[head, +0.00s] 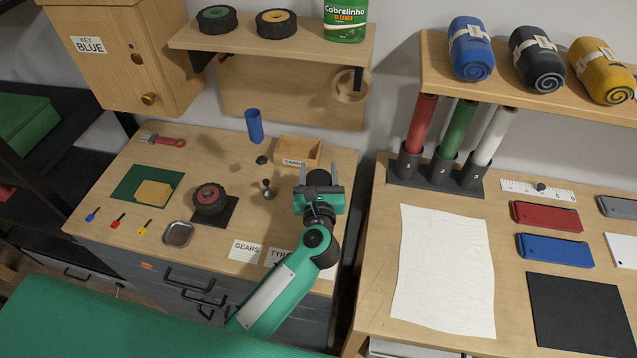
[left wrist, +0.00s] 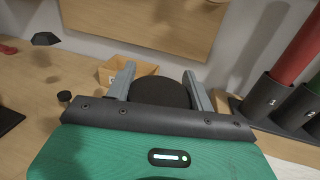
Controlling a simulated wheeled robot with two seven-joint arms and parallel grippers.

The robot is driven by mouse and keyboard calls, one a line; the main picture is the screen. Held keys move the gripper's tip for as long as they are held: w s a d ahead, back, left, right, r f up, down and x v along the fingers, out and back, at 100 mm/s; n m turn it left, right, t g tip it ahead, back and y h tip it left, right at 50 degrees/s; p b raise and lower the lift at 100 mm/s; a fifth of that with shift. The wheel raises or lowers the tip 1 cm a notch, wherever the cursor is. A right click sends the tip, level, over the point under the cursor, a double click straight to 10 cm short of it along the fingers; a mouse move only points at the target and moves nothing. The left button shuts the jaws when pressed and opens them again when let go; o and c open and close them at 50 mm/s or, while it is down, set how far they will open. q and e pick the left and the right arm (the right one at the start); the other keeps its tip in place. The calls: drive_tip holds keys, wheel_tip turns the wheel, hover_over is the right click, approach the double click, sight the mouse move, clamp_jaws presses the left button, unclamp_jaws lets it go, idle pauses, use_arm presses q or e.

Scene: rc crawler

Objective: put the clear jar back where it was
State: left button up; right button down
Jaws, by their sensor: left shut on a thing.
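My left gripper (head: 319,173) is over the right part of the left workbench, in front of the small wooden box. Its fingers are shut on a dark, round-topped thing (left wrist: 160,92), seen between both fingers in the left wrist view. The top looks like a black lid. Its body is hidden by the gripper, so clear walls do not show. No other clear jar is visible on the benches or shelves. My right gripper is not in view.
A small labelled wooden box (head: 298,151) stands just behind the gripper. A blue cylinder (head: 254,125), a wheel (head: 209,199) and a metal dish (head: 178,234) are to the left. A wall shelf (head: 290,43) holds two tyres and a green cleaner container. The black tube holder (head: 436,176) stands right.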

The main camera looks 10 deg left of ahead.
use_arm(q)
wheel_tip(320, 180, down, 4)
idle(0.4)
drive_tip(key=shift+f+b, duration=0.2)
drive_tip(key=shift+b, duration=0.1)
drive_tip(key=o, duration=1)
drive_tip(key=shift+r, duration=0.1)
